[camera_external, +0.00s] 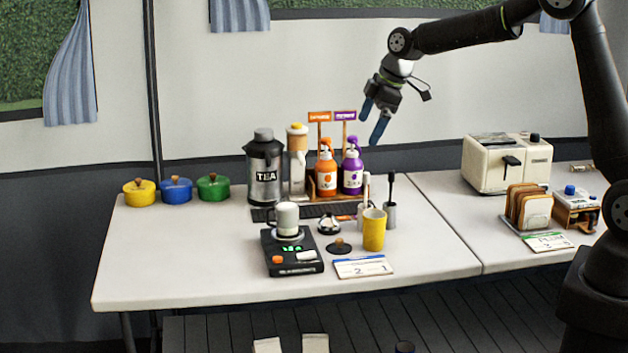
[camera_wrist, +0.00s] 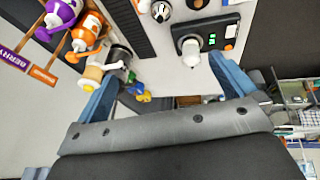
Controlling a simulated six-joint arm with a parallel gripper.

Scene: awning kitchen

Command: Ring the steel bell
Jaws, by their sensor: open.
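The steel bell (camera_external: 328,224) is a small silver dome on a dark base, standing on the white table to the right of a mug. In the wrist view the bell (camera_wrist: 161,12) shows near the top edge, beside the dark drip grate. My gripper (camera_external: 374,120) is open and empty, high above the table and above the bottles behind the bell. Its two blue fingers (camera_wrist: 165,68) are spread wide in the wrist view, with nothing between them held.
A black scale (camera_external: 292,252) carries a white mug (camera_external: 287,216). Pump bottles (camera_external: 326,172) and a tea urn (camera_external: 264,170) stand behind. The table's front left is clear.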

